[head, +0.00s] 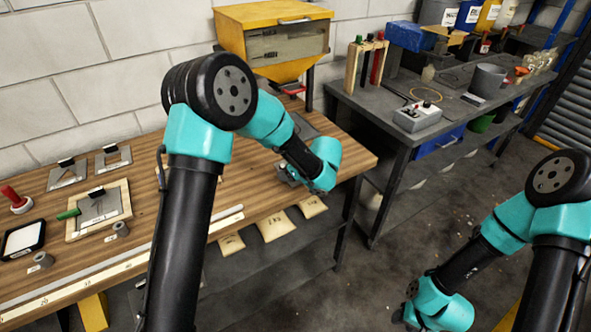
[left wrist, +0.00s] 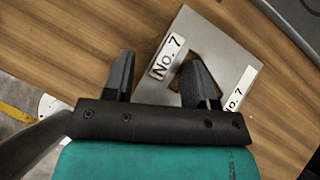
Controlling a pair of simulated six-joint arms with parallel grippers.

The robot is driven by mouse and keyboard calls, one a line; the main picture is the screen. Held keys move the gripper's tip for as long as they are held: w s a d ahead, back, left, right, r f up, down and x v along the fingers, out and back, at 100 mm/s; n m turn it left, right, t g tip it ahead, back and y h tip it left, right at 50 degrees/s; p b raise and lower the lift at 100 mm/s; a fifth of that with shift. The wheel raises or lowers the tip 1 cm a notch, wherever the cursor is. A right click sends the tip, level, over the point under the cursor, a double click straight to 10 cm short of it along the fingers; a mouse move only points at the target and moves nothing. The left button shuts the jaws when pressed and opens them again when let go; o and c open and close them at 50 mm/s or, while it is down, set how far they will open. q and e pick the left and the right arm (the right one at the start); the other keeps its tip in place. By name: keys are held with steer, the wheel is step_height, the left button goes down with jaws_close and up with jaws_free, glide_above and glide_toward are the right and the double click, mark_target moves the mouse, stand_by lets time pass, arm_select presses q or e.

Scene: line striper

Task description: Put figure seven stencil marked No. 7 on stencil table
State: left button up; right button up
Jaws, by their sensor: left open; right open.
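The figure seven stencil is a grey metal plate (left wrist: 222,48) with a dark cut-out and two white "No. 7" labels, lying on the wooden bench top (left wrist: 85,28) in the left wrist view. My left gripper (left wrist: 160,64) is open over it. One finger is beside the plate's edge and the other is over the cut-out, with a label between them; contact cannot be told. In the head view my left gripper (head: 286,174) is at the bench's right part and mostly hides the plate. My right gripper (head: 410,305) is open and empty, low over the floor at right.
Two smaller stencil plates (head: 68,174) and a framed stencil (head: 78,223) lie on the left of the wooden bench, near a black-rimmed pad (head: 22,240). A yellow cabinet (head: 262,18) stands behind. A dark second bench (head: 440,140) holds several tools.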

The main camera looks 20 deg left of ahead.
arm_select(q)
jaws_close()
stand_by(0.5)
steer(key=shift+r, duration=0.15)
steer(key=shift+r, duration=0.65)
step_height(320, 180, up, 2)
steer(key=s+d, duration=0.2)
steer(key=s, duration=0.5)
steer(key=s+d+r, duration=0.1)
steer(key=s+d, duration=0.1)
steer(key=s, duration=0.6)
steer(key=shift+s+d+r, duration=0.15)
steer(key=shift+d+r, duration=0.1)
steer(key=shift+d, duration=0.15)
